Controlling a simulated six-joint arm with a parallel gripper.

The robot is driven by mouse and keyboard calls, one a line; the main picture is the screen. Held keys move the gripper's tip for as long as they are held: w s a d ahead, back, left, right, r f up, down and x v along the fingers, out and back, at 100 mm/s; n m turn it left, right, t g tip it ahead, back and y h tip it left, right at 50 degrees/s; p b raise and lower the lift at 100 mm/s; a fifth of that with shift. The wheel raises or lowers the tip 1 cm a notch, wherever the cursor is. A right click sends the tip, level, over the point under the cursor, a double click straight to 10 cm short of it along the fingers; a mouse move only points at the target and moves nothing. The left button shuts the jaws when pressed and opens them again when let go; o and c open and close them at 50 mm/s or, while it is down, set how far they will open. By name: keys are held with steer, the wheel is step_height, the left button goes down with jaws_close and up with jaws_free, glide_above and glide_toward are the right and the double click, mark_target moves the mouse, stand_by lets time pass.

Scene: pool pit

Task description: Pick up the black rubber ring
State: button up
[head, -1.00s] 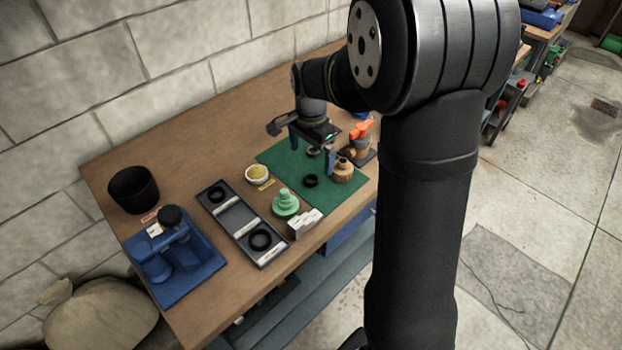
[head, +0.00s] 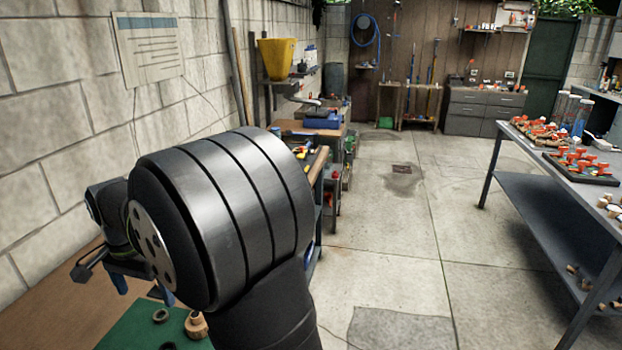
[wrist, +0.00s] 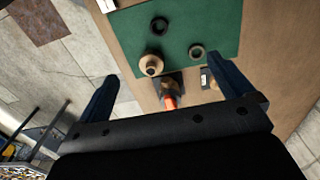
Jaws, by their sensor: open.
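A black ring (wrist: 159,24) lies flat on the green mat (wrist: 115,22) in the wrist view. A second, dark grey ring (wrist: 197,51) lies nearer to my gripper on the same mat. In the head view the grey ring (head: 160,315) shows near the bottom edge, and the black ring (head: 168,346) is mostly cut off there. My gripper (wrist: 167,88) is open and empty, its blue fingers wide apart, above the bench and apart from both rings. In the head view my gripper (head: 140,288) is partly hidden behind my arm.
A brass-coloured fitting (wrist: 151,66) stands beside the rings on the mat. An orange-handled valve (wrist: 169,101) sits between the fingers in the wrist view. A stone wall (head: 50,130) runs along the left. A grey table (head: 560,200) with orange-handled parts stands at the right.

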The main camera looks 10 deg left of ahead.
steer(key=c, duration=0.7)
steer(key=m, duration=1.5)
glide_above(165, 344)
steer(key=d, duration=0.2)
steer(key=f, duration=0.8)
steer(key=s+f, duration=0.1)
steer(key=f, duration=0.3)
steer(key=shift+f, duration=0.25)
steer(key=f, duration=0.2)
steer(key=a+f, duration=0.1)
steer(key=f, duration=0.1)
steer(key=shift+f, duration=0.55)
